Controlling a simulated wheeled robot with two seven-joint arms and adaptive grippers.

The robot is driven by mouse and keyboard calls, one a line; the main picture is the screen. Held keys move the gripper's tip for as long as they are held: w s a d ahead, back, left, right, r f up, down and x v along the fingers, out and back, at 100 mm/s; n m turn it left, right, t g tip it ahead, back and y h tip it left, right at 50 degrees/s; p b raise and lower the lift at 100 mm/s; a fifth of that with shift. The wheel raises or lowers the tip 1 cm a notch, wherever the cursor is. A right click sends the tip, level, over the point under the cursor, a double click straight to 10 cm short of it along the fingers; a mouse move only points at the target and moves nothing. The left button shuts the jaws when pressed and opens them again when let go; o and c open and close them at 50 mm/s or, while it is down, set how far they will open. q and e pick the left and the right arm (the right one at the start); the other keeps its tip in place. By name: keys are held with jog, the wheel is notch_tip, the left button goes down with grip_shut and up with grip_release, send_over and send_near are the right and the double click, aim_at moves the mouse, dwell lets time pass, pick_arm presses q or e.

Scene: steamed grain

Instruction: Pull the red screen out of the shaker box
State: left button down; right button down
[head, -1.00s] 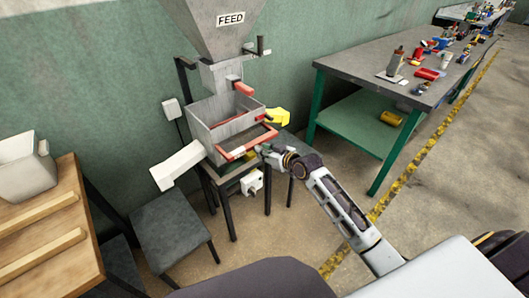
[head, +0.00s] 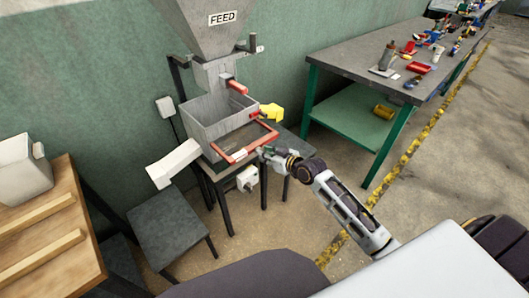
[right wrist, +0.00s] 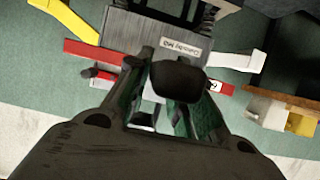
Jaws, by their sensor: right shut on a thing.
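The shaker box (head: 203,127) is a grey open-topped metal box under the feed hopper. The red screen (head: 268,143) is a red-edged frame sticking out of the box's front side, partly drawn out; its rear part is hidden inside. My right gripper (head: 264,155) is shut on the screen at its front bar. In the right wrist view the red front bar (right wrist: 92,54) runs across behind my right gripper's fingers (right wrist: 175,100), and the palm hides part of the grip. My left gripper is not in view.
The grey feed hopper (head: 208,45) stands above the box, with a red-handled slide (head: 237,86) below it. A white chute (head: 172,164) points left and a yellow chute (head: 271,110) points right. A low dark stool (head: 172,230) and a green-legged workbench (head: 350,60) stand nearby.

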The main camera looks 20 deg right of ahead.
jog(key=shift+s+d+r+p, duration=0.1)
jog(key=shift+s+d+p, duration=0.3)
jog(key=shift+s, duration=0.5)
jog(key=shift+s+d+f+p, duration=0.1)
jog(key=shift+s+d+p, duration=0.25)
jog(key=shift+s, duration=0.55)
jog(key=shift+s+d+r+p, duration=0.1)
jog(key=shift+s+d+p, duration=0.1)
jog(key=shift+s+p, duration=0.55)
jog(key=shift+s+d, duration=0.1)
jog(key=shift+s, duration=0.2)
jog(key=s+d+p, duration=0.2)
jog(key=s+p, duration=0.1)
jog(key=s, duration=0.4)
jog(key=shift+d, duration=0.25)
jog(key=shift+r, duration=0.1)
jog(key=shift+s, duration=0.1)
